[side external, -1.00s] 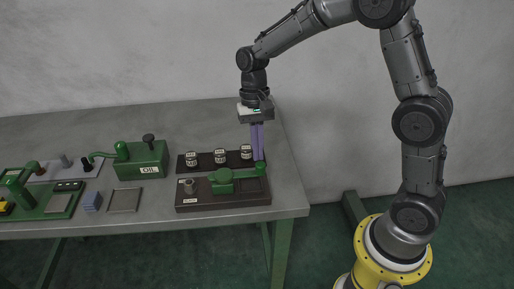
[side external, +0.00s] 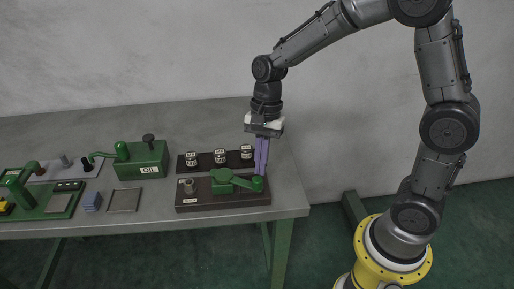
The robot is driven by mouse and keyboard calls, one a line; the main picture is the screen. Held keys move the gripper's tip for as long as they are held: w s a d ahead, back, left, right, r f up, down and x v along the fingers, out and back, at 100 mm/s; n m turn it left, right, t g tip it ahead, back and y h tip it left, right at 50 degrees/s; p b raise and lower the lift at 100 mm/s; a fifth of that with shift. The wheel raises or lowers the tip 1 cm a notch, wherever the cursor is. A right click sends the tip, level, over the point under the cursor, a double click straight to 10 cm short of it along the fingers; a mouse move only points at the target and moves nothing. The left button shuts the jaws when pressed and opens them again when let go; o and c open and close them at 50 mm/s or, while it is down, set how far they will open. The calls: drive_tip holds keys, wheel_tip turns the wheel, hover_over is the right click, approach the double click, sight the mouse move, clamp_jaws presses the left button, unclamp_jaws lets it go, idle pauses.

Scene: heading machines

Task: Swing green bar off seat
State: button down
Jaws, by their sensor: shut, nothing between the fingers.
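The green bar (side external: 243,181) reaches right from its green pivot block (side external: 223,186) on a dark base plate (side external: 225,205). Its round knob end (side external: 257,183) is over the right part of the plate, where the square seat lies. The bar appears to cross the seat and partly hides it. My gripper (side external: 261,173) points down with its purple fingers together and empty. The fingertips are right behind the knob, at its right side; whether they touch it I cannot tell.
A dark rack with several labelled jars (side external: 220,158) stands close behind the plate. A green oil box (side external: 142,160), a blue block (side external: 92,201) and a grey square tray (side external: 125,200) are to the left. The table's right edge is close by.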

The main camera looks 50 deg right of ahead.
drive_tip(key=a+m, duration=0.1)
drive_tip(key=m, duration=0.1)
drive_tip(key=s+a+m, duration=0.1)
drive_tip(key=a, duration=0.1)
drive_tip(key=shift+m+t, duration=0.4)
drive_tip(key=w+a+m+t, duration=0.1)
drive_tip(key=a+m, duration=0.5)
drive_tip(key=a, duration=0.1)
drive_tip(key=shift+w+m, duration=0.3)
drive_tip(key=shift+w, duration=0.05)
drive_tip(key=shift+a, duration=0.15)
drive_tip(key=w+a+r+v, duration=0.1)
drive_tip(key=a+v, duration=0.1)
drive_tip(key=v, duration=0.8)
hover_over(255, 182)
drive_tip(key=s+a, duration=0.2)
drive_tip(key=s, duration=0.1)
drive_tip(key=shift+w+a+f, duration=0.1)
drive_tip(key=shift+w+a, duration=0.05)
drive_tip(key=shift+w, duration=0.05)
